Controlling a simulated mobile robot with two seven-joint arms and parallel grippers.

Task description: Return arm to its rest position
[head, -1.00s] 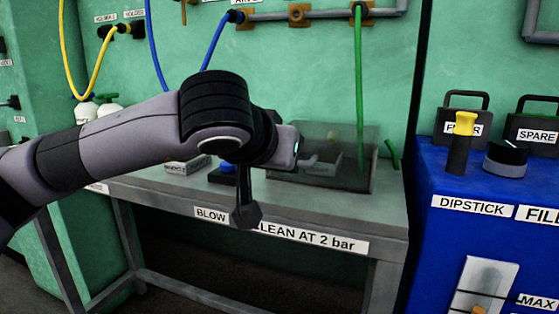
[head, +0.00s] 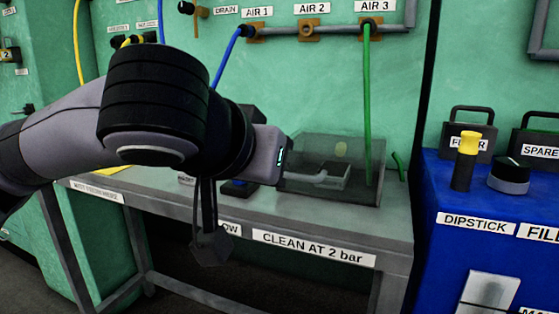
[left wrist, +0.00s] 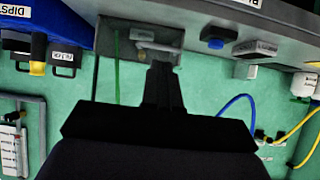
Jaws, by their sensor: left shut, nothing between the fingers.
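My left arm comes in from the left in the head view, its dark elbow-like joint large and close in front of the bench. My left gripper (head: 210,248) hangs down below the wrist, in front of the bench's front edge, partly over the start of its label. In the left wrist view, which is upside down, the fingers (left wrist: 162,72) are together with nothing between them. They are seen against the wall and a clear box. My right gripper is in neither view.
The grey bench (head: 390,225) holds a clear box (head: 365,160) with a grey object inside. A green hose (head: 367,100) runs down to it from the AIR 3 outlet. A blue cabinet (head: 430,190) with a yellow-topped dipstick (head: 467,150) stands at the right. The floor below is dark.

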